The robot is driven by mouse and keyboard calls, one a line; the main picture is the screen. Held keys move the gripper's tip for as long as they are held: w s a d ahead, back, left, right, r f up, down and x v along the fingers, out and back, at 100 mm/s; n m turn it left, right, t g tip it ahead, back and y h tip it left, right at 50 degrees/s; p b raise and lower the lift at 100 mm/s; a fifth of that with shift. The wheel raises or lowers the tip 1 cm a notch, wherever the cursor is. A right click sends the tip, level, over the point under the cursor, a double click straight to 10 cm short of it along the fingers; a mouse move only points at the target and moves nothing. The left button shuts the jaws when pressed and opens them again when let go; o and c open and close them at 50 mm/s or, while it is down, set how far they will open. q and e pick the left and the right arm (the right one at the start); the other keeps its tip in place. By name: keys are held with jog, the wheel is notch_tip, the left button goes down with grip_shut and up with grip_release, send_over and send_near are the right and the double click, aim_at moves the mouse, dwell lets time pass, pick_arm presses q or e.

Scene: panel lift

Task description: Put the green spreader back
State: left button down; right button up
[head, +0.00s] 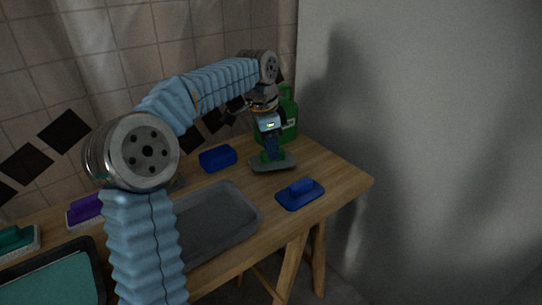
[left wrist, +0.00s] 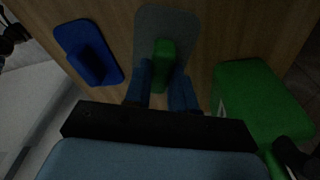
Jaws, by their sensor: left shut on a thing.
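The green spreader has a flat grey plate (head: 285,163) and a green handle. My left gripper (head: 271,149) comes down on it at the right part of the wooden table and is shut on the handle. In the left wrist view the green handle (left wrist: 164,55) stands between the two blue fingers, with the grey plate (left wrist: 150,22) below. The plate is at or very near the table top; I cannot tell if it touches.
A green bottle (head: 289,112) stands close behind the gripper. A blue spreader (head: 300,193) lies to the front right, a blue block (head: 217,158) to the left. A grey tray (head: 245,224) lies front left; a purple-topped brush (head: 84,209) is farther left. The table's right end is bare.

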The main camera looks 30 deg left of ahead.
aim_at(264, 152)
pick_arm(q)
jog(key=shift+f, duration=1.4)
jog(key=shift+f, duration=0.1)
jog(key=c, duration=0.9)
grip_release()
jog(key=shift+c, duration=0.2)
notch_tip(264, 152, up, 12)
jog(key=s+a+p, duration=0.1)
jog(key=p, duration=0.1)
jog(key=shift+s, duration=0.2)
jog(key=shift+a, duration=0.1)
